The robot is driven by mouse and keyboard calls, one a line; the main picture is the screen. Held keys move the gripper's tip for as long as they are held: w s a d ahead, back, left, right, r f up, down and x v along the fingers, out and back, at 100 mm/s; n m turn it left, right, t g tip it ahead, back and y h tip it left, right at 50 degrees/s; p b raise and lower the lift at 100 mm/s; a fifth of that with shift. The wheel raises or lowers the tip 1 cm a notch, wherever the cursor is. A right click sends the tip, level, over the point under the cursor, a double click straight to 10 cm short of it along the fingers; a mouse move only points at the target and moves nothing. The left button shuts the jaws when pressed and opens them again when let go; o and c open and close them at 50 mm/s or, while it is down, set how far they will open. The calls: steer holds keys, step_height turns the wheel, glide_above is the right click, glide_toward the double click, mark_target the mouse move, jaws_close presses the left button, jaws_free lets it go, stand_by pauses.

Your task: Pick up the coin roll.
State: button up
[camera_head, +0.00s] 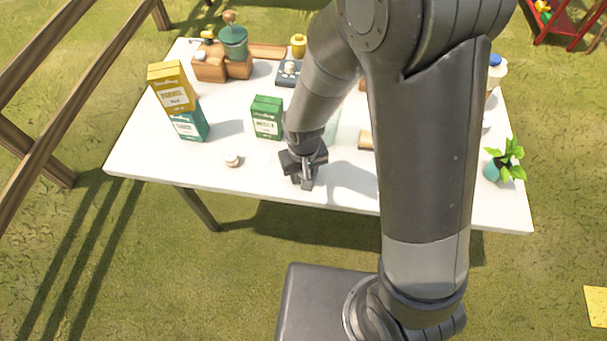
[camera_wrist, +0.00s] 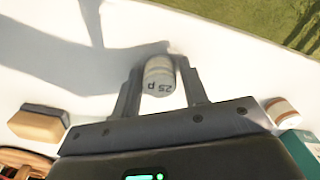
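A grey-white coin roll (camera_wrist: 159,80) marked "25 p" shows in the wrist view between the two fingers of my gripper (camera_wrist: 160,82). The fingers stand on either side of it, with little or no gap; whether they press on it I cannot tell. In the head view my gripper (camera_head: 304,182) is low over the white table (camera_head: 265,179) near its front edge, and the coin roll there is hidden or too small to make out.
A small white-and-brown cylinder (camera_head: 232,160) stands to the left; it also shows in the wrist view (camera_wrist: 282,111). A green box (camera_head: 267,118), stacked yellow (camera_head: 172,88) and teal (camera_head: 190,125) boxes, a tan block (camera_head: 366,141) and a potted plant (camera_head: 493,171) stand around.

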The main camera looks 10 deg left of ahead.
steer(key=c, duration=0.8)
steer(key=shift+o, duration=0.2)
steer(key=shift+r, duration=0.15)
steer(key=shift+r, duration=0.55)
step_height(320, 180, up, 2)
steer(key=shift+r, duration=0.25)
steer(key=d+r, duration=0.7)
steer(key=d, duration=0.5)
